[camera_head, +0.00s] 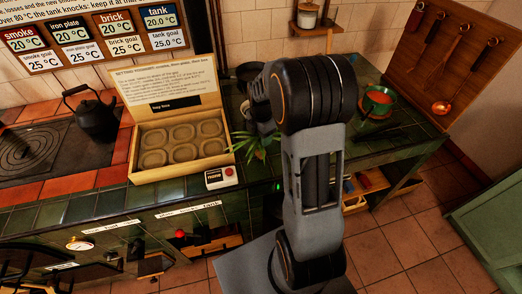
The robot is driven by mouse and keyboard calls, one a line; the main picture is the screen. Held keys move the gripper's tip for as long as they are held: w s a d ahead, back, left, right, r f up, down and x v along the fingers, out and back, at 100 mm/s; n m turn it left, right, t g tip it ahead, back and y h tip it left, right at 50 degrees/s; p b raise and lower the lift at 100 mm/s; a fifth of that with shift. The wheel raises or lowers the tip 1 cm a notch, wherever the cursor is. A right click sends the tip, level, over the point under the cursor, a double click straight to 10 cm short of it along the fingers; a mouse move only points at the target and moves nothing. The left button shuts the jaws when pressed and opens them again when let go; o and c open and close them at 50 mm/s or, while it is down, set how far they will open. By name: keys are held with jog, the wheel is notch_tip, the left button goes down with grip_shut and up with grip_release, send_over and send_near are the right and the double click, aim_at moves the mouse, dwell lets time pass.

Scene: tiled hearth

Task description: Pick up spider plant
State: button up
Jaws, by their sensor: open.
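The spider plant (257,147), with long thin green leaves, stands on the green-tiled counter just left of my raised arm. Its leaves hang toward the counter's front edge. Dark shapes behind the leaves and my arm covers the plant's right side, so I cannot make out its pot clearly. My gripper does not show; only thick grey and black links of my arm stand in front of the counter.
A black kettle (94,113) stands by the stove.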

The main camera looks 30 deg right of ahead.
jog(key=shift+f, duration=1.65)
jog(key=shift+c, duration=0.2)
grip_shut()
